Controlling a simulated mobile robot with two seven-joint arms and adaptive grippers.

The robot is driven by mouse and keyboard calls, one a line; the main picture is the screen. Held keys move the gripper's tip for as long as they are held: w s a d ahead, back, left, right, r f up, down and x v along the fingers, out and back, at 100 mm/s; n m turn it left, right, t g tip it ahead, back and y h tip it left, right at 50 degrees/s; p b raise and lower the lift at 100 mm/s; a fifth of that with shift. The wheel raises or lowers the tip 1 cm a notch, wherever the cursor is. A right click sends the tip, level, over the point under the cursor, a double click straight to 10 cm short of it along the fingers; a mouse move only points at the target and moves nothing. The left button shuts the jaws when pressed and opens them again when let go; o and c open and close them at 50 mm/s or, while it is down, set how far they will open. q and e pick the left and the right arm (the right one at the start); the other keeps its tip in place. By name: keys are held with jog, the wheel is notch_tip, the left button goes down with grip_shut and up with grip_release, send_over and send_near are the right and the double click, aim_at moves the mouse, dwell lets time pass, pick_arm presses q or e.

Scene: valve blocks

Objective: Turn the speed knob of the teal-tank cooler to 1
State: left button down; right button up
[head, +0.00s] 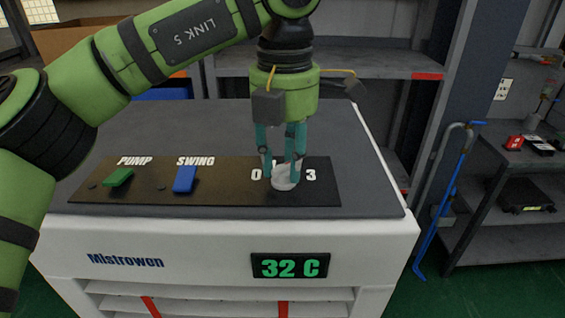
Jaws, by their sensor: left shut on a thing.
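The cooler (210,232) has a white body and a dark grey top, with a black control panel (225,196) on it. A light grey speed knob (286,186) sits at the panel's right end. The marks 0 and 3 show on either side of it; any marks between are hidden behind my fingers, and I cannot tell where the knob points. My left gripper (282,174) comes down from above with its teal fingers shut around the knob. No teal tank shows in this view. My right gripper is not in view.
On the same panel are a green PUMP switch (118,177) and a blue SWING switch (185,179), left of the knob. A display (290,267) on the front reads 32 C. Metal shelving (370,66) stands behind, and a blue bar (445,205) leans at the right.

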aim_at(286, 163)
pick_arm(q)
jog(key=n+b, duration=0.1)
jog(key=n, duration=0.4)
jog(key=shift+b, duration=0.4)
dwell(0.3)
jog(key=c, duration=0.9)
grip_release()
jog(key=shift+w, duration=0.1)
jog(key=shift+w+d, duration=0.15)
jog(key=shift+r, duration=3.7)
